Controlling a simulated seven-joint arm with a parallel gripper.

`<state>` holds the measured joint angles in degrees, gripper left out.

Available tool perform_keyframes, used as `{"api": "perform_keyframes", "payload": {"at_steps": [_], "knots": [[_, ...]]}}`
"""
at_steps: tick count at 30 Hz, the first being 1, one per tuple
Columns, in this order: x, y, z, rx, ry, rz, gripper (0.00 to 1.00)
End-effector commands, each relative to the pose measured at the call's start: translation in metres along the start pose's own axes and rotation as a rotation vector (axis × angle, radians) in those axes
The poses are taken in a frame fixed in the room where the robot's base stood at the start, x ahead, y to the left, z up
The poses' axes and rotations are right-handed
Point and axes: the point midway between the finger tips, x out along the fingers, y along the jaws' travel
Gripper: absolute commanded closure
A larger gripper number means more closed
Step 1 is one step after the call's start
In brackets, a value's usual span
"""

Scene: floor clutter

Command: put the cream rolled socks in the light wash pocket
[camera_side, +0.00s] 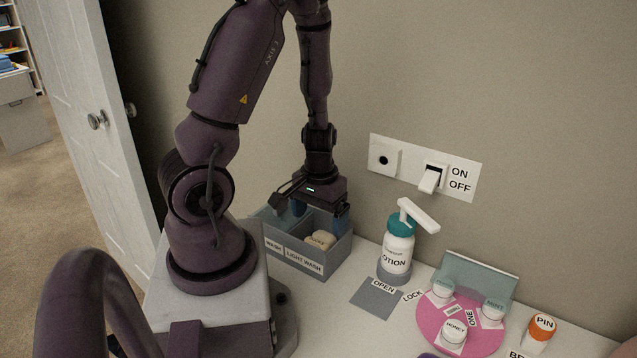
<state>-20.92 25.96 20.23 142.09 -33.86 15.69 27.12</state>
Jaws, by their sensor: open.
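A grey divided bin (343,256) stands on the white surface against the wall. Its right compartment, the light wash pocket, bears the label LIGHT WASH (303,261); a label ending in WASH is on the left one, partly hidden by my arm. The cream rolled socks (321,239) lie inside the light wash pocket, near its right part. My gripper (321,213) is over this pocket, pointing down, with its blue fingers spread apart. The socks are below the fingers, and nothing shows between the fingertips.
A teal-topped lotion pump bottle (397,249) stands right of the bin, with a grey OPEN plate (375,298) in front. Further right are a pink round tray (484,346) with several white jars and an orange-capped pin jar (541,330). A switch panel (408,165) is on the wall.

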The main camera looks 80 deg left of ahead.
Motion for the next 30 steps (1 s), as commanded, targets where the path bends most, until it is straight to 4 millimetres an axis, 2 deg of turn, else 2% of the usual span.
{"api": "perform_keyframes", "payload": {"at_steps": [9, 15, 21, 30], "knots": [[-0.057, 0.002, 0.000, 0.006, 0.005, 0.004, 0.09], [-0.080, 0.000, 0.000, 0.001, 0.001, 0.003, 0.09], [-0.089, -0.001, 0.001, -0.002, -0.002, -0.001, 0.09], [-0.089, -0.001, 0.001, -0.003, -0.003, -0.002, 0.09]]}}
